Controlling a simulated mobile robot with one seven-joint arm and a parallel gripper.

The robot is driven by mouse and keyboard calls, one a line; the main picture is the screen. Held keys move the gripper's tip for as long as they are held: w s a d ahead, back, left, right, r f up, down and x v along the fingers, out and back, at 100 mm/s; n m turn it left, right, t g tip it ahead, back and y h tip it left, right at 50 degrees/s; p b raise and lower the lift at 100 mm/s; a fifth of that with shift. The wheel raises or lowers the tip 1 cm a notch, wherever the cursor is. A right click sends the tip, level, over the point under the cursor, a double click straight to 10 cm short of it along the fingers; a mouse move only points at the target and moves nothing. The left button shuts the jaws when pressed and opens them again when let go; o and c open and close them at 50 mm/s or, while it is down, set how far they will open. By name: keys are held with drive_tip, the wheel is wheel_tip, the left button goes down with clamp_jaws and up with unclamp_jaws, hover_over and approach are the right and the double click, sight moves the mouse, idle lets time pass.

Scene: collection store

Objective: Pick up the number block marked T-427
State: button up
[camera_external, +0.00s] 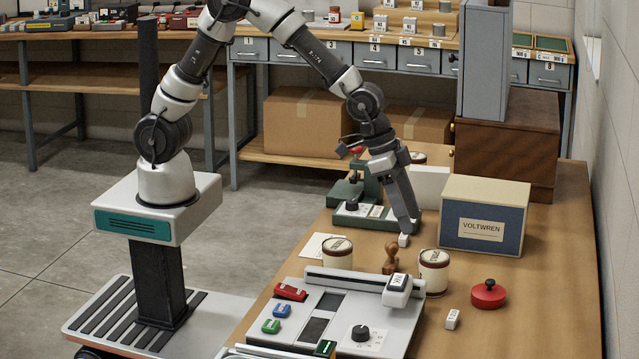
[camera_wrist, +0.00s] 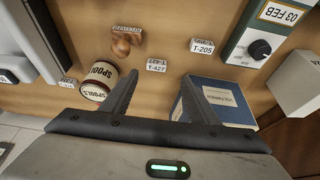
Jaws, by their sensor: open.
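The number block marked T-427 (camera_wrist: 157,66) is a small white block on the wooden table. In the wrist view it appears just beyond and between the two fingertips. My gripper (camera_wrist: 160,76) is open, with nothing between its fingers. In the external view my gripper (camera_external: 406,230) points down at the table, and a small white block (camera_external: 403,241), likely the same one, shows at its tips. The exact height gap cannot be told. A similar block marked T-205 (camera_wrist: 202,46) stands to the right in the wrist view.
A wooden stamp (camera_external: 391,259) and a labelled round tin (camera_external: 434,272) stand close by, with the VOLTWREN box (camera_external: 484,214) on the other side. A green dated device (camera_wrist: 257,49) is near T-205.

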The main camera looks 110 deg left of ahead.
sight(417, 262)
drive_tip(key=x, duration=0.2)
drive_tip(key=shift+w+f, duration=0.15)
drive_tip(key=shift+f, duration=0.15)
drive_tip(key=x, duration=0.1)
drive_tip(key=b+x, duration=0.1)
drive_tip(key=x, duration=0.1)
drive_tip(key=b+x, duration=0.1)
drive_tip(key=x, duration=0.1)
drive_tip(key=shift+d+f, duration=0.1)
drive_tip(key=shift+d, duration=0.3)
drive_tip(key=c, duration=1.1)
